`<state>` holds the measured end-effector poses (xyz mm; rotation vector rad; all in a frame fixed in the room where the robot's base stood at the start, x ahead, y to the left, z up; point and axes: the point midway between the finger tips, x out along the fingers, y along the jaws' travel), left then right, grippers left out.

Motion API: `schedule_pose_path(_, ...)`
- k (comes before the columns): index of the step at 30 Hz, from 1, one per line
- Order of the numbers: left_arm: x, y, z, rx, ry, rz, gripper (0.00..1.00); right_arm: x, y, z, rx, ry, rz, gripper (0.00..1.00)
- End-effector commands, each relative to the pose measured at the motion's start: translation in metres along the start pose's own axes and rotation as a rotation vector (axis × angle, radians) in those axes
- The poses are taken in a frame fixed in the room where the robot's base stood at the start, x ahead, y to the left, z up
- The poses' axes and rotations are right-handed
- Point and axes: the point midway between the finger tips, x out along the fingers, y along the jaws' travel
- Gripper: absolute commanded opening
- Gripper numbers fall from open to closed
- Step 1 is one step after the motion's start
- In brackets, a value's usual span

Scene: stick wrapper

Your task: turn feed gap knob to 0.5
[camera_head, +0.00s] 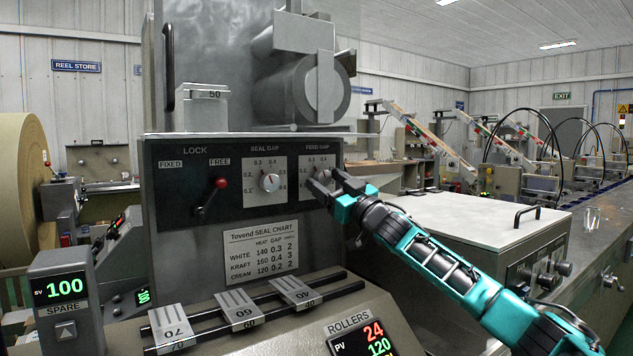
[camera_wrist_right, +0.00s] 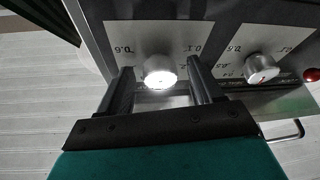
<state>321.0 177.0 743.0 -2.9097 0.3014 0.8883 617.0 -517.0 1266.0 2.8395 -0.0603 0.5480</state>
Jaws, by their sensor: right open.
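The feed gap knob (camera_head: 322,174) is a small silver knob on a pale dial plate at the right of the dark panel. My right gripper (camera_head: 328,184) is at this knob and partly covers it and its scale. In the right wrist view, the feed gap knob (camera_wrist_right: 160,72) shows between the tips of the two open dark fingers of the right gripper (camera_wrist_right: 160,88). Clear space shows on both sides of the knob, and no grip on it. Its pointer cannot be read. My left gripper is not in view.
The seal gap knob (camera_head: 270,182) sits just left on its own dial and shows in the wrist view (camera_wrist_right: 262,68). A red-tipped lock lever (camera_head: 220,183) is further left. A seal chart (camera_head: 261,249) hangs below. A flat light cover (camera_head: 470,222) lies right, under my arm.

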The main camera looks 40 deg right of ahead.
Motion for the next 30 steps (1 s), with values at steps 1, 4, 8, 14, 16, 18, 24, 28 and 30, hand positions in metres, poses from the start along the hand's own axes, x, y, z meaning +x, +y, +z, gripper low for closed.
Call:
schedule_pose_path(1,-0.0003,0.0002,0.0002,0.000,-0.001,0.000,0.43,0.0000,0.0007,-0.0010,-0.001,0.000,0.000,0.65)
schedule_pose_path(4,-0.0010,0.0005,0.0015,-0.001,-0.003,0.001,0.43,0.0000,0.0010,-0.0015,0.000,0.000,0.001,0.65)
schedule_pose_path(8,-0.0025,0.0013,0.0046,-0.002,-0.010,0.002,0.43,0.0000,0.0010,-0.0014,0.000,-0.001,0.001,0.65)
schedule_pose_path(14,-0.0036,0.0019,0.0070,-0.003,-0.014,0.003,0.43,0.0000,0.0009,-0.0012,0.000,-0.001,0.001,0.54)
schedule_pose_path(16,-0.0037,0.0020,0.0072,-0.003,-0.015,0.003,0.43,0.0000,0.0009,-0.0011,0.000,-0.001,0.001,0.47)
schedule_pose_path(18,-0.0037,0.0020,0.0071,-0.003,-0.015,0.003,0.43,0.0000,0.0008,-0.0011,0.000,-0.001,0.001,0.40)
schedule_pose_path(24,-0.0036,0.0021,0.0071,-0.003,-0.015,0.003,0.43,0.0000,0.0008,-0.0010,0.000,-0.001,0.001,0.21)
schedule_pose_path(28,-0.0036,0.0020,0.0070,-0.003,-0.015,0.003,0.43,0.0000,0.0008,-0.0009,0.000,-0.001,0.001,0.09)
schedule_pose_path(30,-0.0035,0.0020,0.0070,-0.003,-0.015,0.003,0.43,0.0000,0.0008,-0.0009,0.001,-0.001,0.001,0.09)
